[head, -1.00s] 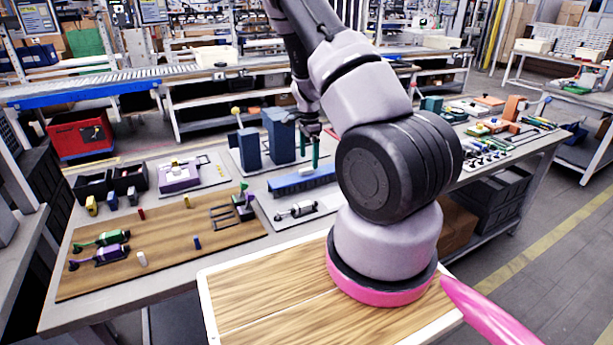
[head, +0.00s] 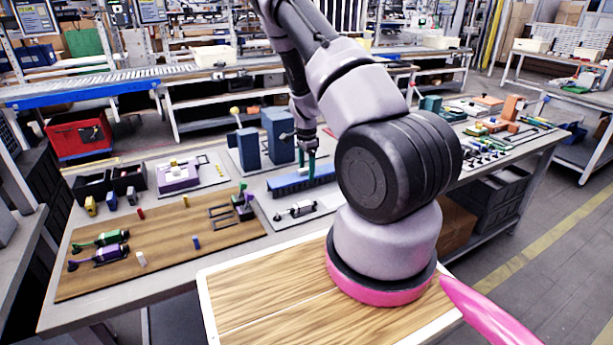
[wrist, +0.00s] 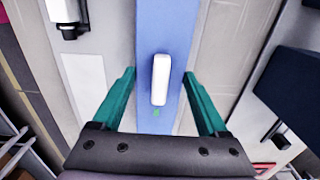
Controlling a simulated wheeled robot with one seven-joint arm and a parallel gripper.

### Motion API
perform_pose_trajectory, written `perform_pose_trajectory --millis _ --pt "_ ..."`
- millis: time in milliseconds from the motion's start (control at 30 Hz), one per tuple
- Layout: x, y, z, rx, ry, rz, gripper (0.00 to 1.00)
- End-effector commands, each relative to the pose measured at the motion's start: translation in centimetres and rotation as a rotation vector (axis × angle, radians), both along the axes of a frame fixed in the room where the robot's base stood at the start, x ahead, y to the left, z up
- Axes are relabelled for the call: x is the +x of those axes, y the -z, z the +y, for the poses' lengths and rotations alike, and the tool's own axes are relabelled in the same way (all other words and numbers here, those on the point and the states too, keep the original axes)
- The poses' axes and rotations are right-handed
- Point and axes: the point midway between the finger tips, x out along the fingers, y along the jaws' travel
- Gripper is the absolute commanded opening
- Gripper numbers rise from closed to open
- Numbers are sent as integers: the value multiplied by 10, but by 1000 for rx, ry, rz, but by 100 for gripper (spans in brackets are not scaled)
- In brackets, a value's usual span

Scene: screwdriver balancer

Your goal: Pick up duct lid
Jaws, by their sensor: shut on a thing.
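The duct lid (wrist: 168,40) is a long blue strip with a white raised piece on top, seen from above in the wrist view. In the head view the blue duct (head: 290,183) lies on a light panel at the middle of the bench, with slotted sides. My gripper (wrist: 160,73) has green fingers, one at each long edge of the blue strip, shut on it across its width. In the head view my gripper (head: 310,172) is down at the duct. Whether the lid is lifted off the duct cannot be told.
Blue upright blocks (head: 278,136) stand just behind the duct. A grey and black part (head: 296,209) lies on the panel in front of it. A brown wooden board (head: 165,245) with small parts is at the left.

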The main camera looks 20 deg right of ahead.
Motion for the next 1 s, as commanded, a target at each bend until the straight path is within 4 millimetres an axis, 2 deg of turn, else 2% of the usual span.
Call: perform_pose_trajectory --millis 267,367,700,833,1000 --pt "1 -5 0 0 0 -2 0" --pt "1 -18 0 0 -1 -4 0" --pt "1 -83 0 0 0 -3 0" --pt "0 -96 0 0 -1 -1 0" --pt "0 -101 0 0 0 0 0"
